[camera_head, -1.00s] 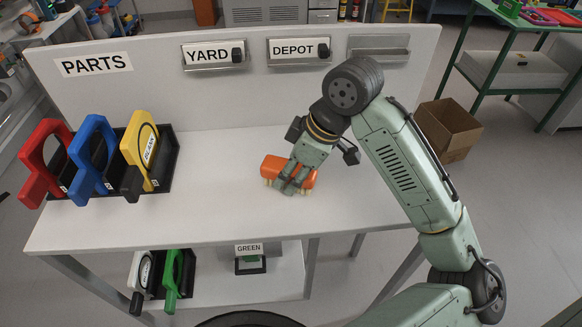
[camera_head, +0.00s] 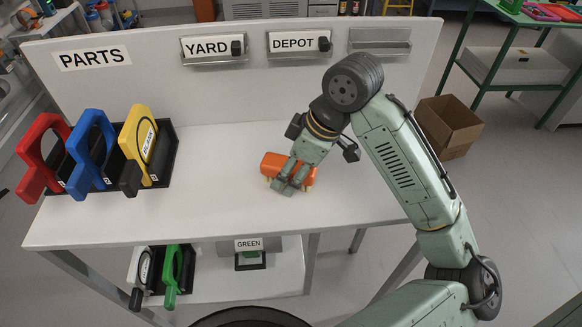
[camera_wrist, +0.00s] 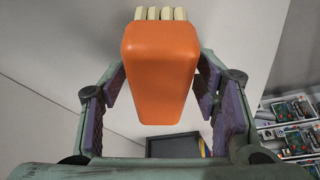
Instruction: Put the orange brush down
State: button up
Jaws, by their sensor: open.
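The orange brush (camera_head: 277,168) is on the white tabletop (camera_head: 225,205), near the middle of the bench. My gripper (camera_head: 288,186) is right over it and hides part of it. In the wrist view the orange brush (camera_wrist: 160,70) lies between my gripper's two fingers (camera_wrist: 160,95), with its pale bristles at the top edge. The fingers stand apart, with gaps on both sides of the brush. The contact between the brush's underside and the tabletop is partly hidden.
A black rack (camera_head: 165,160) with red, blue and yellow paddles stands on the left. A back panel (camera_head: 150,90) carries PARTS, YARD and DEPOT labels. A lower shelf (camera_head: 215,290) holds white and green paddles. The tabletop left of the brush is clear.

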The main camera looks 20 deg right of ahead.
jog(key=shift+r, duration=0.2)
jog(key=v, duration=0.3)
jog(key=b+v, duration=0.1)
jog(key=v, duration=0.6)
jog(key=shift+w+d+r+b, duration=0.1)
jog(key=shift+w+r+b, duration=0.15)
jog(key=shift+r+b, duration=0.15)
